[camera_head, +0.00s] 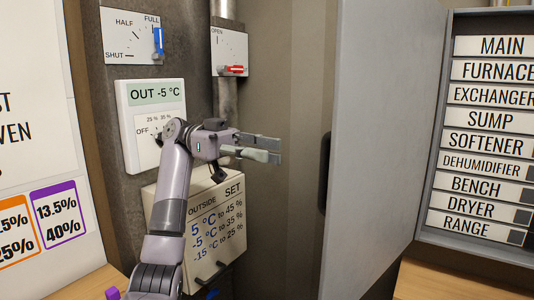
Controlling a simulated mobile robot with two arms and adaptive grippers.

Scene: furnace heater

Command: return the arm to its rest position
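My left arm comes up from the bottom, left of the middle, in the head view. My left gripper (279,150) is in front of the furnace unit and points right. No object shows in it. Its two fingers lie close together from this angle, so I cannot tell whether they are open or shut. The arm and gripper hide part of the white humidity dial panel (127,105) reading "OUT -5 °C" and part of the "OUTSIDE / SET" plate (232,220). My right gripper is not in view.
A grey door panel (385,130) with a dark handle (323,170) stands right of the gripper. A breaker label panel (490,120) is at far right. Above are a blue-handled slider (158,40) and a red-handled valve (234,69). Free room shows between gripper and door.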

